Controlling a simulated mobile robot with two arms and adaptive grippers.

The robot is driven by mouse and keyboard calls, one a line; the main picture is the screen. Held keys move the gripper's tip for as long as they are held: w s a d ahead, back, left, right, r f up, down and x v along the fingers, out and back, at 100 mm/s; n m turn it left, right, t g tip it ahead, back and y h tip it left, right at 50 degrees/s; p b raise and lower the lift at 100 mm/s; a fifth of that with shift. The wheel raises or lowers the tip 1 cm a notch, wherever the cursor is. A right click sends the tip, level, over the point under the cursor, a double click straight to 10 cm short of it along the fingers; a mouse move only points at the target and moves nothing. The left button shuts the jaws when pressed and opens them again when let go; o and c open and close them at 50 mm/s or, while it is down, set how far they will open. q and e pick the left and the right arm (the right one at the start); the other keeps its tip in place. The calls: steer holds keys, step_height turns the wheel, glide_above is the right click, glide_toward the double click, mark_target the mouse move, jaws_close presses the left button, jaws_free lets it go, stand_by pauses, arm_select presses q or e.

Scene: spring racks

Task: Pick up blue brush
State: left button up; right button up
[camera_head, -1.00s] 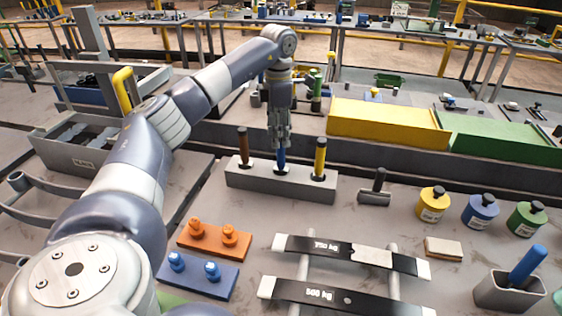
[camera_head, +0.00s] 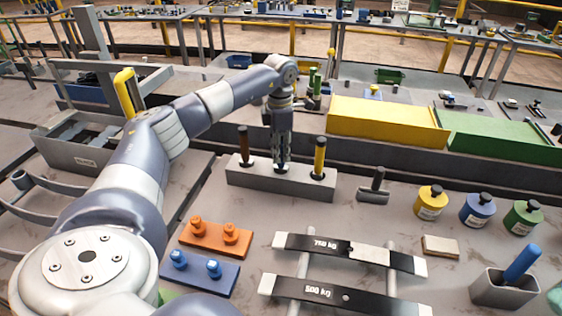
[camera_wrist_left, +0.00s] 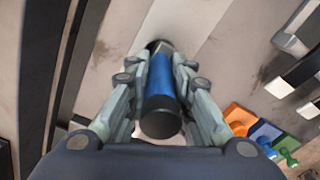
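The blue brush (camera_wrist_left: 160,76) stands upright in the middle of a grey block holder (camera_head: 258,181). In the left wrist view I see its blue handle with a black end towards the camera. My left gripper (camera_head: 281,158) points straight down over it and hides most of it in the head view. Its two fingers (camera_wrist_left: 160,92) are on either side of the handle, with a gap visible on the left, so it looks open around the brush. My right gripper is not in view.
A brown-handled brush (camera_head: 243,142) and a yellow-handled one (camera_head: 319,156) stand close on either side in the holder. A blue-handled item (camera_head: 523,262) leans in a grey cup at right. Orange (camera_head: 213,238) and blue (camera_head: 199,275) plates with pegs lie in front.

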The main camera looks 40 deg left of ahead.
arm_select(q)
jaws_close()
steer(key=shift+r, duration=0.25)
step_height(320, 180, up, 9)
steer(key=shift+f+b, duration=0.2)
steer(key=shift+b, duration=0.6)
steer(key=shift+r, duration=0.45)
